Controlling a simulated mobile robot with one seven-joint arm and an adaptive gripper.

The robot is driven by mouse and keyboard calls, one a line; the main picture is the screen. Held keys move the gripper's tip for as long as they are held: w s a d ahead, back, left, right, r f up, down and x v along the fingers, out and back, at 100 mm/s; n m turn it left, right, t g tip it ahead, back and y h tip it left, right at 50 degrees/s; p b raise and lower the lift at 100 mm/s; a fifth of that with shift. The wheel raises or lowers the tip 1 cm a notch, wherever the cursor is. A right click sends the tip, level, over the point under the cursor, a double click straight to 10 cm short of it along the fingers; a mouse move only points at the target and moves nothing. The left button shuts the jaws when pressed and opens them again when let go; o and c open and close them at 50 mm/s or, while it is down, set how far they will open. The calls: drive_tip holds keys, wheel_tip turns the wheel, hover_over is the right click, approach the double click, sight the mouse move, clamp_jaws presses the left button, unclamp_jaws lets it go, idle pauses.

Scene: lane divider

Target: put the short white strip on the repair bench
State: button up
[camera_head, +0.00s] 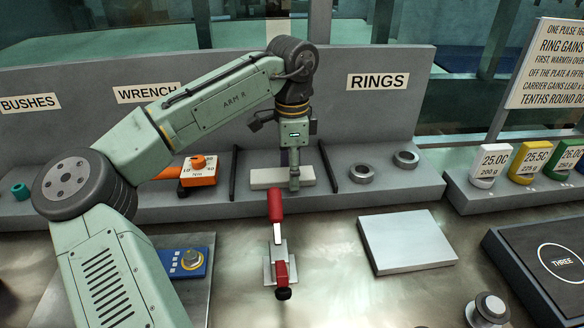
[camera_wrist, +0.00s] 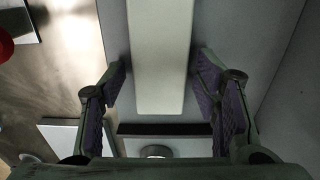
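In the wrist view the strip (camera_wrist: 160,45) runs between the two purple-padded fingers of my gripper (camera_wrist: 160,80). The fingers are spread, with a visible gap on both sides of the strip. Nothing marks a repair bench by name; a metal worktop (camera_head: 340,285) lies in front of the shelf, bearing a pale flat plate (camera_head: 405,240).
Black bars (camera_head: 234,172) and (camera_head: 328,166) flank the strip. Metal rings (camera_head: 361,173) are right of it, an orange tool (camera_head: 200,172) left. A red-handled clamp (camera_head: 277,206) stands on the worktop in front. Worktop around the clamp is bare.

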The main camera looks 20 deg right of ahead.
idle(0.3)
wheel_tip(320, 180, up, 12)
drive_tip(key=shift+r, duration=0.1)
idle(0.4)
idle(0.4)
